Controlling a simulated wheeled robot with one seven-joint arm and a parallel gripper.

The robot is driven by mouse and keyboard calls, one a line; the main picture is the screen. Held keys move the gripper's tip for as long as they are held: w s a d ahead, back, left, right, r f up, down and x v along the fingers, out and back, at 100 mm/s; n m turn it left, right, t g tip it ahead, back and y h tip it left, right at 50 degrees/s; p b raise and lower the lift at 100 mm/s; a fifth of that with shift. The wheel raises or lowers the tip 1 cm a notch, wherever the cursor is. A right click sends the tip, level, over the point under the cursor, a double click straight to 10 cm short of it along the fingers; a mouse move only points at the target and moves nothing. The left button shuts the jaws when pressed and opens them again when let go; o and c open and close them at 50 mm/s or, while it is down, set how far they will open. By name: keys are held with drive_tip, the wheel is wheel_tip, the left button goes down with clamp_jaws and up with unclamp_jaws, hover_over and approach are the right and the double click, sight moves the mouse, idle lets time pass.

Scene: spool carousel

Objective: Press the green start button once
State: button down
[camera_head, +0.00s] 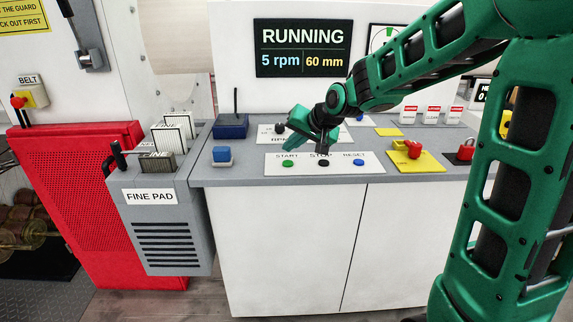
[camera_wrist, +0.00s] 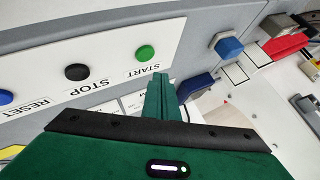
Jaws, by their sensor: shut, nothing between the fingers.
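The green start button (camera_head: 288,163) sits on a white label plate at the front of the grey counter, left of the black stop button (camera_head: 323,163) and the blue reset button (camera_head: 358,163). In the wrist view the green button (camera_wrist: 145,53) is uncovered, just beyond my fingertips. My green gripper (camera_head: 322,147) is shut and empty. The display (camera_head: 303,48) reads RUNNING, 5 rpm, 60 mm.
A blue block (camera_head: 222,155) stands left of the label plate, with a dark blue box (camera_head: 231,127) with an upright stick behind it. A yellow plate (camera_head: 428,166) with a red part lies to the right. The grey FINE PAD bin (camera_head: 172,235) adjoins the counter's left side.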

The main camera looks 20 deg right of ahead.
drive_tip(key=shift+r, duration=1.45)
drive_tip(key=s+d+f+g+h, duration=0.25)
drive_tip(key=s+d, duration=0.45)
drive_tip(key=s, duration=0.4)
drive_tip(key=s+d+f+g+h, duration=0.1)
drive_tip(key=s+d+f+g, duration=0.15)
drive_tip(key=s+d, duration=0.6)
drive_tip(key=s+f+g, duration=0.1)
drive_tip(key=s+g, duration=0.1)
drive_tip(key=s, duration=0.8)
drive_tip(key=s+f+m+g, duration=0.1)
drive_tip(key=s+f, duration=0.1)
drive_tip(key=s, duration=0.9)
drive_tip(key=shift+s+f+g, duration=0.25)
drive_tip(key=shift+s+g, duration=0.05)
drive_tip(key=shift+g, duration=0.1)
drive_tip(key=shift+y, duration=0.25)
drive_tip(key=shift+w+f, duration=0.25)
drive_tip(key=shift+w, duration=0.4)
